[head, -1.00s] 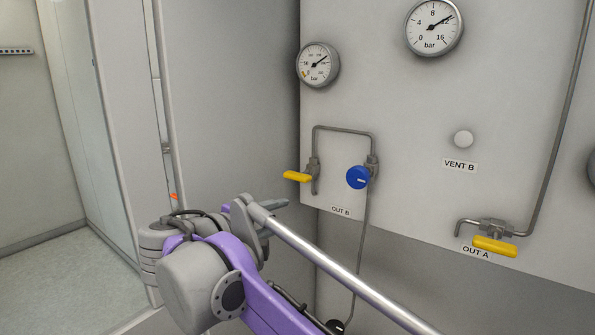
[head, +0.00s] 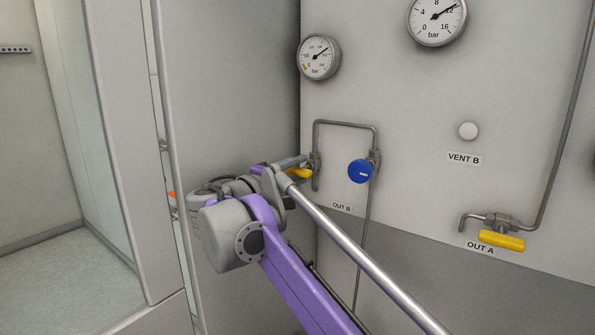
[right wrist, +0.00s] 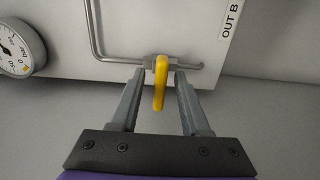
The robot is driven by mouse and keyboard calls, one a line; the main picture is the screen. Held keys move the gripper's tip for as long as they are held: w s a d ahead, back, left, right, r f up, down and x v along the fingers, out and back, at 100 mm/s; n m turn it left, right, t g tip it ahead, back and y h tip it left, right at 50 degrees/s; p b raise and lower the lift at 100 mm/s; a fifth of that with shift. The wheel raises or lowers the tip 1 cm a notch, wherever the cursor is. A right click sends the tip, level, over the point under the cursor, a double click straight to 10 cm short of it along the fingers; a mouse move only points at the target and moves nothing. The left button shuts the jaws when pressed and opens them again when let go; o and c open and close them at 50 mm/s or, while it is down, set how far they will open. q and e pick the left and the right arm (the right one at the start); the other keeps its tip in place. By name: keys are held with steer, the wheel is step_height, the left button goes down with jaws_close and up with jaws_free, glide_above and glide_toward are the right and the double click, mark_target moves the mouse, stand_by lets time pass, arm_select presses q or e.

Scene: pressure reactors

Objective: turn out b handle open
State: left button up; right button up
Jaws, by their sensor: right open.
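The yellow OUT B handle (right wrist: 160,84) sits on its valve at the end of the bent grey pipe. In the right wrist view it lies between the two fingers of my right gripper (right wrist: 158,102), with a gap on each side. My right gripper is open around it and not visibly touching. In the head view the handle (head: 299,173) is partly hidden behind my right gripper (head: 294,163). The OUT B label (head: 341,208) is below and to the right of it. My left gripper does not show.
A blue round knob (head: 360,171) is just right of the handle on the same pipe loop. A small gauge (head: 318,58) hangs above. The yellow OUT A handle (head: 502,240) is farther right. A grey wall (head: 235,90) stands close on the left.

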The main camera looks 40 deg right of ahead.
steer(key=shift+d, duration=0.1)
jaws_close()
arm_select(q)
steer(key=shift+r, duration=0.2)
arm_select(e)
steer(key=shift+n, duration=0.3)
steer(key=shift+r+n+p, duration=0.1)
steer(key=shift+n+p, duration=0.6)
steer(key=shift+n, duration=0.5)
steer(key=n+p, duration=0.1)
steer(key=n, duration=0.2)
steer(key=shift+n, duration=0.4)
steer(key=n, duration=0.5)
steer(key=shift+p, duration=0.3)
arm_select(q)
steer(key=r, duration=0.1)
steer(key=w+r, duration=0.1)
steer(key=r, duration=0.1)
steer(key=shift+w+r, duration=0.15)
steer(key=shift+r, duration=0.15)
arm_select(e)
steer(key=n, duration=0.6)
